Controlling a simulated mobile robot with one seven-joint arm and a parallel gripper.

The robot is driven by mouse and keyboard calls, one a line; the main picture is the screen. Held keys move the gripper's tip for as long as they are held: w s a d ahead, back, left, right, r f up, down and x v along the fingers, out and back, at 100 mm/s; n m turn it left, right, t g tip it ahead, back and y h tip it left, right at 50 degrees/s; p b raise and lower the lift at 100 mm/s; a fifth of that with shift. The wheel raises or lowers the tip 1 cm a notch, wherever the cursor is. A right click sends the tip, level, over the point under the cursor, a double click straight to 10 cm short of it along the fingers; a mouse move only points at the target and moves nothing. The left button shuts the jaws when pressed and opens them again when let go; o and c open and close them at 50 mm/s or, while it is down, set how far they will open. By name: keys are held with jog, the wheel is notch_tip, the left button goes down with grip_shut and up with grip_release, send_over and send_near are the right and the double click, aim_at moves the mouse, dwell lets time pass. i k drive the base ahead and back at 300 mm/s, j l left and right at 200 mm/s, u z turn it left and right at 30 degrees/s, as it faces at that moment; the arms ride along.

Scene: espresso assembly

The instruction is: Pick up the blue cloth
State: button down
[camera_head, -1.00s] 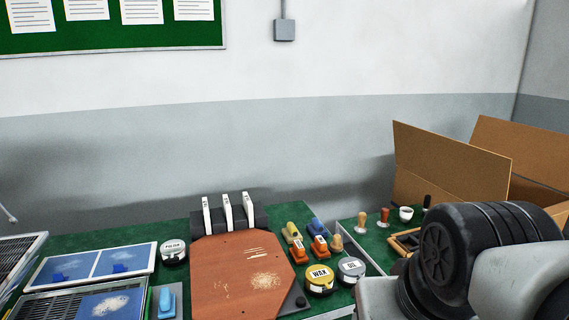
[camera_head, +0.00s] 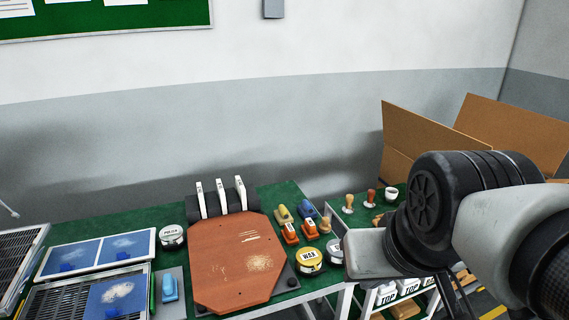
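I cannot tell for certain which blue thing is the cloth. Small dark blue crumpled lumps lie on the blue panels of a white-framed tray (camera_head: 40,267) at the left: one lump (camera_head: 68,267) on the left panel and another (camera_head: 122,256) on the right panel. A light blue object (camera_head: 169,288) lies on a grey pad right of the trays, and a blue block (camera_head: 307,210) stands beside the brown board. My arm fills the right side of the view, over the right end of the table.
A brown octagonal board (camera_head: 220,245) with pale dust lies mid-table. Tins labelled POLISH (camera_head: 172,237) and WAX (camera_head: 310,261) flank it. Open cardboard boxes (camera_head: 420,140) stand at the back right. Below the right end is a shelf with white containers (camera_head: 408,286).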

aim_at(306, 210)
jog(key=u, duration=2.2)
jog(key=z, duration=2.2)
jog(key=i+l+u, duration=0.3)
jog(key=i+l, duration=0.15)
jog(key=l, duration=0.25)
jog(key=i+l+u, duration=0.3)
jog(key=l, duration=0.45)
jog(key=i, duration=0.1)
